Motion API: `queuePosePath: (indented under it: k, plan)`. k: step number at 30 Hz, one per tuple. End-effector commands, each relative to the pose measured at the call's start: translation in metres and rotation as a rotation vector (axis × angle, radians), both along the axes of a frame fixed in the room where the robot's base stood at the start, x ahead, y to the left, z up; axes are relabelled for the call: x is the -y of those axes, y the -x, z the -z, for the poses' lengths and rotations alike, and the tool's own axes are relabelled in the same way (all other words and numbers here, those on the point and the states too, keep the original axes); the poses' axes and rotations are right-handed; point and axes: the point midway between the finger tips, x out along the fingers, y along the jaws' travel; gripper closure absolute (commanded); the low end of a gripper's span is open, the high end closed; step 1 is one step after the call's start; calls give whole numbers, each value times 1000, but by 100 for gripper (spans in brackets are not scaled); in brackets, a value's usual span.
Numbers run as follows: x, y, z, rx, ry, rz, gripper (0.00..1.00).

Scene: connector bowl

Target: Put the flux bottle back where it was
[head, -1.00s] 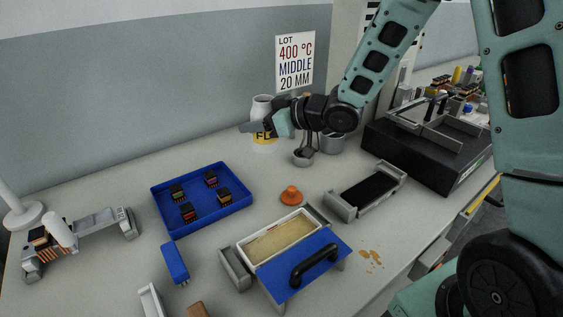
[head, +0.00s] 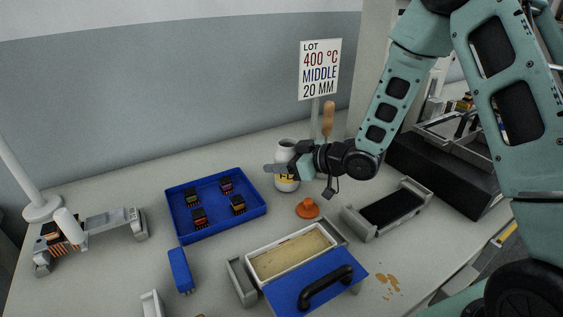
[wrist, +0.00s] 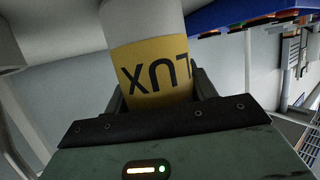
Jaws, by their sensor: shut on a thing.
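The flux bottle (head: 287,183) is white with a yellow label and an open top. It stands upright in the head view, behind the orange cap-like piece (head: 307,209) and right of the blue tray. My gripper (head: 284,168) is shut around the bottle's body, reaching in from the right. In the wrist view the bottle (wrist: 145,25) fills the space between the fingers, with its label lettering upside down. I cannot tell whether its base touches the bench.
A blue tray (head: 180,222) holds several dark connectors. A grey fixture (head: 357,225) lies to the right. A wooden-handled tool (head: 328,118) and the lot sign (head: 320,70) rise behind my gripper. Bare bench lies between tray and bottle.

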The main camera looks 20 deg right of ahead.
Motion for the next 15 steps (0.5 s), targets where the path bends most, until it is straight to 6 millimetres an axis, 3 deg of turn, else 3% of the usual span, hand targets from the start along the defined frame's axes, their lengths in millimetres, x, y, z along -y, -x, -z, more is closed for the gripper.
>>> queuePosePath:
  k: [12, 13, 15]
  plan:
    - [0, 0, 5, 2, 0, 1, 75]
    - [0, 0, 4, 2, 0, 1, 36]
    - [0, 0, 4, 0, 0, 1, 22]
